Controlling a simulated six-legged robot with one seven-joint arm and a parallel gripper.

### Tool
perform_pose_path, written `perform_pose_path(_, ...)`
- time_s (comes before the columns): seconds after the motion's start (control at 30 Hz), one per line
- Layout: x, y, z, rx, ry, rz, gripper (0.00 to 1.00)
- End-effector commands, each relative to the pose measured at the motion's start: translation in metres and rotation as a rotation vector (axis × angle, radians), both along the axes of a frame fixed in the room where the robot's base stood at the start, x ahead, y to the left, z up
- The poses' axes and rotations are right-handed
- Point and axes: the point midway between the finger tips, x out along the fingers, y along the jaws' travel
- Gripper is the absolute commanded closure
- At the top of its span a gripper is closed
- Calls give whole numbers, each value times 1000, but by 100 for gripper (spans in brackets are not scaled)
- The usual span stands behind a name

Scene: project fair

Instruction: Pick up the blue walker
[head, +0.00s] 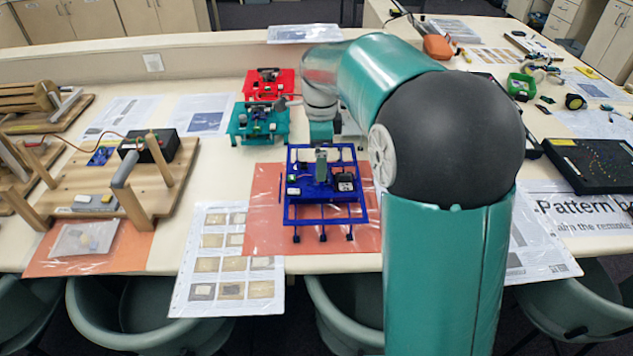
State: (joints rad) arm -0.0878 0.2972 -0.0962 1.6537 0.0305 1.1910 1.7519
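The blue walker (324,212) stands upright on an orange sheet on the table, in the middle of the head view. It has a flat blue frame, thin legs with dark feet, and small electronic parts on top. My arm reaches over from the right, and its end with my gripper (321,150) is at the far edge of the walker's top. A grey upright piece shows there, and I cannot tell whether it is a finger or part of the walker. The fingers are not clear, so neither opening nor contact can be made out.
A teal walker (259,122) and a red walker (269,84) stand just behind, to the left. A wooden device (110,182) is at left. A black board (592,165) lies at right. Chairs (150,308) line the table's front. My arm hides part of the table.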

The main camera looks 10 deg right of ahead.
Motion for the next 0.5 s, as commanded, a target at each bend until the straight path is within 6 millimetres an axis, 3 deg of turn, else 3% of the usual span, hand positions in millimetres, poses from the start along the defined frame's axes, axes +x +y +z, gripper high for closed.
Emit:
perform_pose_path(0.23, 0, 0, -38, 0, 3, 0, 0)
perform_pose_path(0.5, 1, 0, -44, 0, 1, 0, 0)
